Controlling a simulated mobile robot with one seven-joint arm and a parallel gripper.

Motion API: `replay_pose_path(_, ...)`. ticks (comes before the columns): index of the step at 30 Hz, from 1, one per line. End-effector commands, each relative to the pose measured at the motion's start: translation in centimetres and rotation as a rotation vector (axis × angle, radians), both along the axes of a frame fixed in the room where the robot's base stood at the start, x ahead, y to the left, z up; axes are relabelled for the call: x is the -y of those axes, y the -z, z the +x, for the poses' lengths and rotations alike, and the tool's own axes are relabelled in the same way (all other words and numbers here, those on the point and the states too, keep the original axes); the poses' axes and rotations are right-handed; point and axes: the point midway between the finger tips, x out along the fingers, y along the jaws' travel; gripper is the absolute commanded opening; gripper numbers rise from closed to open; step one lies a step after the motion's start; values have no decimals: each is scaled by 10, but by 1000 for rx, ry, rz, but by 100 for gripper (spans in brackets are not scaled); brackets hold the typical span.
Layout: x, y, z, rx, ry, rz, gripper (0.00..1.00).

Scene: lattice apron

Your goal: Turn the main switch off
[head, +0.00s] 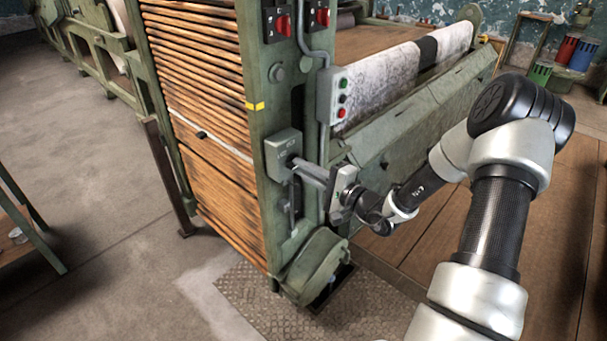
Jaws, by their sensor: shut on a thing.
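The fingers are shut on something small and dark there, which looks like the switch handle. The fingers and the distance hide most of the handle, so its exact position cannot be told. Above it are two red rotary switches, one at the left (283,25) and one at the right (322,17).
A grey button box (333,96) with green and red buttons sits just above my gripper, with a conduit running beside it. A green rounded housing (316,268) lies below. Wooden slats (200,70) fill the machine's left side. A metal floor plate (255,305) lies in front.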

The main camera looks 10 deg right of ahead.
Motion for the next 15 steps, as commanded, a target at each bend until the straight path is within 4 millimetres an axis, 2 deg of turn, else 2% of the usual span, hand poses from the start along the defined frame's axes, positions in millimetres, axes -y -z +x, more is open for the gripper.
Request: replay_pose_path(15, 1, 2, 0, 106, 3, -149, 0)
